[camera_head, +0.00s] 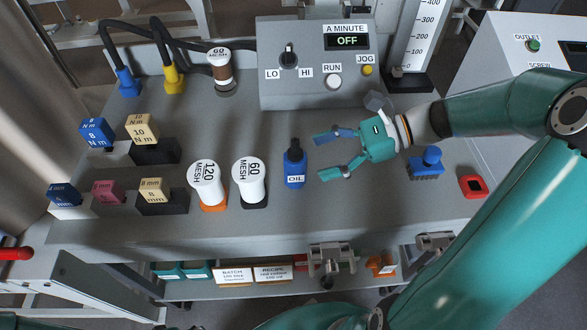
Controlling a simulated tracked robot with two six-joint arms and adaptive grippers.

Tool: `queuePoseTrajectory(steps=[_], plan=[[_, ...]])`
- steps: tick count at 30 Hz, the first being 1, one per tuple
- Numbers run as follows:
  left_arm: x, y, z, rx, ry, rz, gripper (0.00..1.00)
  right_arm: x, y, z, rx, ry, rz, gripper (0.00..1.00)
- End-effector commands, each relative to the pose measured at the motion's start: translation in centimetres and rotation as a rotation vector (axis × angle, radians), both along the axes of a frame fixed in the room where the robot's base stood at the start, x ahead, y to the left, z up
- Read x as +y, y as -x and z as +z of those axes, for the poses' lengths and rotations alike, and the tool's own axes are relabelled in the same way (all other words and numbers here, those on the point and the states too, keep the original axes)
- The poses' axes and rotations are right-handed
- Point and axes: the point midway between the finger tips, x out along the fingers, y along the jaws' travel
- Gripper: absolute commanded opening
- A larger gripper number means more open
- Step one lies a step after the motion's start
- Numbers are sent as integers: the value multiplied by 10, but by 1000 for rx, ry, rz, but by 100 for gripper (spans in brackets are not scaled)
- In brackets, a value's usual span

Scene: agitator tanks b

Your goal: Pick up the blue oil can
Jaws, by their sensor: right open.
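The blue oil can (295,168) stands upright on the grey bench top, with a dark nozzle on top and a white OIL label. My right gripper (319,157) is open. Its two fingers point left toward the can, and their tips are a little to the right of it. Nothing is between the fingers, and I cannot tell whether a tip touches the can. My left gripper is not in view.
White 60 MESH (249,181) and 120 MESH (206,183) jars stand left of the can. A control box (315,90) stands behind. A blue brush (427,163) and a red item (473,186) lie right.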

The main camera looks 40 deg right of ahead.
Motion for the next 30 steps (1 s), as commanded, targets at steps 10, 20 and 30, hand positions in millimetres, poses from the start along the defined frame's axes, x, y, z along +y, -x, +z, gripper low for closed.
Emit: queuePoseTrajectory(steps=[10, 20, 30], plan=[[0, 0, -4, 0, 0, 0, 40, 21, -14, -11, 1, -3, 3, 76], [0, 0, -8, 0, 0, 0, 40, 48, -34, -26, 1, 0, 0, 76], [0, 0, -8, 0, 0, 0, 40, 48, -34, -26, 1, -1, -3, 56]])
